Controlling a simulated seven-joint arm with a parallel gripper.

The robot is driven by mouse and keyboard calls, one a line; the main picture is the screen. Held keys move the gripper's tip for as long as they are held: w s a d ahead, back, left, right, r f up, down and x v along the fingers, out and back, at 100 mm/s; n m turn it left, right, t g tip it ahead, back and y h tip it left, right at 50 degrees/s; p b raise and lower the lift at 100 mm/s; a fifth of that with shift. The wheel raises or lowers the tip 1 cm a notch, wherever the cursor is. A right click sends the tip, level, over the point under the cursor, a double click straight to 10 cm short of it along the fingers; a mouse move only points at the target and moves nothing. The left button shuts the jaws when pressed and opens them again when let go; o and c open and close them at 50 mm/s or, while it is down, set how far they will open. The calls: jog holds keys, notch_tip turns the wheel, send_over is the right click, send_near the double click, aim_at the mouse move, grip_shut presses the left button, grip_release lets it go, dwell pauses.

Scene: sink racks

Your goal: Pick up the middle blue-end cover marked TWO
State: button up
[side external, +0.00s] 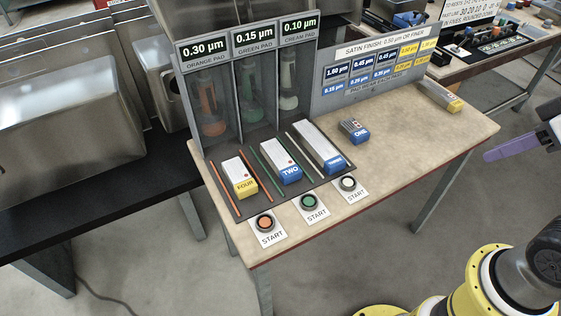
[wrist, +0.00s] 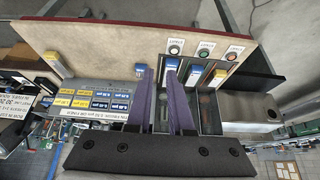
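The cover marked TWO (side external: 282,164) is a pale block with a blue end, lying in the middle lane of a dark tray below the green pad bay. In the wrist view, which looks upside down, a blue-ended cover (wrist: 195,76) in the middle lane appears to be it. On its sides lie the yellow-ended cover FOUR (side external: 239,177) and the longer blue-ended cover THREE (side external: 318,147). My gripper (wrist: 162,78) has two purple fingers apart with nothing held. In the side view only one purple finger (side external: 510,150) shows at the right edge, well away from TWO.
Blue-ended block ONE (side external: 353,131) and a yellow-ended block (side external: 440,96) lie on the bench (side external: 400,150). Green (side external: 258,170) and orange (side external: 227,181) strips divide the lanes. Three START buttons stand in front, including the green one (side external: 309,202). The pad bays rise behind.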

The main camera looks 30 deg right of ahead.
jog(key=o, duration=1.2)
